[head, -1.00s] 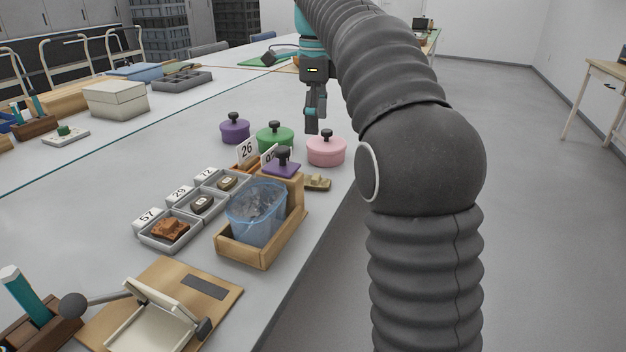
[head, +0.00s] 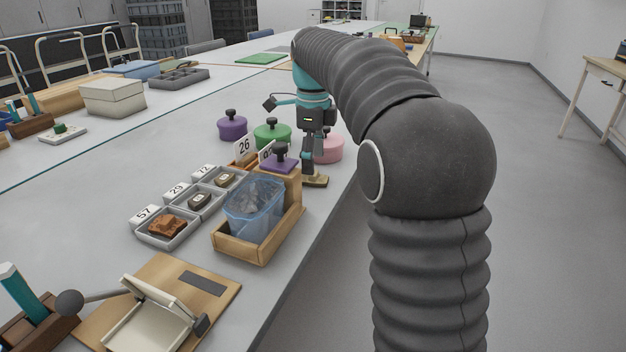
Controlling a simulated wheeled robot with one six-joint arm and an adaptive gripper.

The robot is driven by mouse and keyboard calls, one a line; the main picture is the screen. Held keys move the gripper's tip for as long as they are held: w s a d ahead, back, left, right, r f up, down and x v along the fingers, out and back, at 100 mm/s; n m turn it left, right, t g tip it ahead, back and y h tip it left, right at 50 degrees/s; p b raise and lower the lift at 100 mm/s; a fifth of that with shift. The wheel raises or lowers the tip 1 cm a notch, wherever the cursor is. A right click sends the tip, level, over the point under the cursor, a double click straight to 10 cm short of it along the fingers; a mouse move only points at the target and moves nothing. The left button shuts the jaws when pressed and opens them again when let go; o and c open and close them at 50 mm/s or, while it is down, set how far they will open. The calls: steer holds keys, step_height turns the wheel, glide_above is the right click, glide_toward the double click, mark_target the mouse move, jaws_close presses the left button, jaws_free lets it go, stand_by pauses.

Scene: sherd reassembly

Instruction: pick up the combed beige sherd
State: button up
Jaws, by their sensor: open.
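The combed beige sherd (head: 319,182) lies on the grey table near its right edge, just right of the wooden block with the purple lid. It is small in the head view, and its combing cannot be made out. My gripper (head: 309,172) points down directly over the sherd, with its fingertips at or just above it. The gripper is open and hides part of the sherd. I cannot tell whether the fingers touch it or stand on both sides of it.
A pink pot (head: 328,149) stands close behind my gripper, with a green pot (head: 272,134) and a purple pot (head: 232,127) to the left. A wooden box (head: 238,247) holds a blue translucent bin (head: 253,210). Numbered grey trays (head: 150,238) hold sherds.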

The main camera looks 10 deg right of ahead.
steer(key=shift+w+f, duration=0.1)
steer(key=shift+f, duration=1.65)
steer(key=c, duration=1.2)
steer(key=shift+r, duration=0.1)
steer(key=shift+c, duration=0.2)
steer(key=shift+r, duration=0.65)
step_height(320, 180, up, 3)
steer(key=shift+r, duration=0.1)
steer(key=s+d+r, duration=0.6)
steer(key=s+d, duration=0.1)
steer(key=d, duration=0.2)
steer(key=shift+s+r, duration=0.15)
